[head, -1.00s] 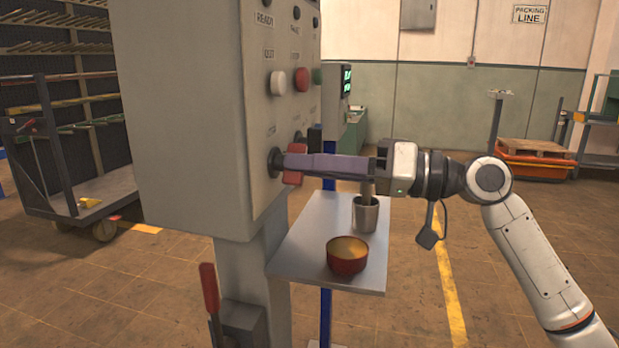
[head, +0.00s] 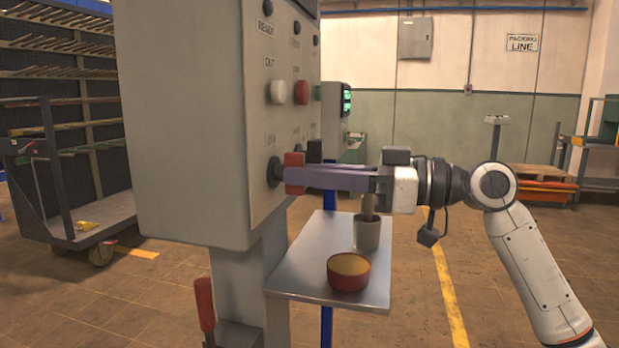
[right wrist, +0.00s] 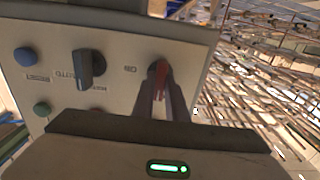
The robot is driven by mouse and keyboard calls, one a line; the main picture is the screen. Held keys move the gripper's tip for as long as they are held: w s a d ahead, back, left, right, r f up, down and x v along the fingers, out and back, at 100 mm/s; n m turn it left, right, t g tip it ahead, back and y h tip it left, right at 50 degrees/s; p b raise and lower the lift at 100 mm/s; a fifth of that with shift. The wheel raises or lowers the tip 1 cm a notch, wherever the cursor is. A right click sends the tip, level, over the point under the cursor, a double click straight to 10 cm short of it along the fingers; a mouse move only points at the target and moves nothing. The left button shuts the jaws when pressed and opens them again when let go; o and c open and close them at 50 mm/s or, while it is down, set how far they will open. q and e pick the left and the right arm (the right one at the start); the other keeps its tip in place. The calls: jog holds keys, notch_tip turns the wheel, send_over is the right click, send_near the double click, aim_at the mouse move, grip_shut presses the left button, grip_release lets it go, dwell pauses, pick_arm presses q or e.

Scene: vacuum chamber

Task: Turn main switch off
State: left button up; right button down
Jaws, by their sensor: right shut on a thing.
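The main switch has a red handle (head: 293,160) on a dark round base (head: 274,172), low on the front of the grey control cabinet (head: 185,130). My right gripper (head: 296,180) reaches in from the right, and its long purple fingers are shut on the red handle. In the right wrist view the red handle (right wrist: 161,80) shows between the fingertips, close to the panel face (right wrist: 120,60). The fingers hide part of the handle. My left gripper is not in view.
A black knob (right wrist: 87,68) sits beside the switch. White (head: 278,92) and red (head: 301,92) buttons are above it. Below my arm, a shelf (head: 310,270) carries a metal cup (head: 367,233) and a red bowl (head: 348,272). A cart (head: 110,215) stands at the left.

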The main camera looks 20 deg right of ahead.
jog(key=shift+f, duration=0.1)
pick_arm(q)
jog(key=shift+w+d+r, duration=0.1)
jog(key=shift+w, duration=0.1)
pick_arm(e)
jog(key=c, duration=1.8)
grip_release()
jog(key=shift+o, duration=0.2)
jog(key=shift+d, duration=0.1)
pick_arm(q)
jog(key=shift+b, duration=0.5)
pick_arm(e)
jog(key=v, duration=1)
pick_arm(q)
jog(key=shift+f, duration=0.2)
pick_arm(e)
jog(key=shift+s, duration=0.15)
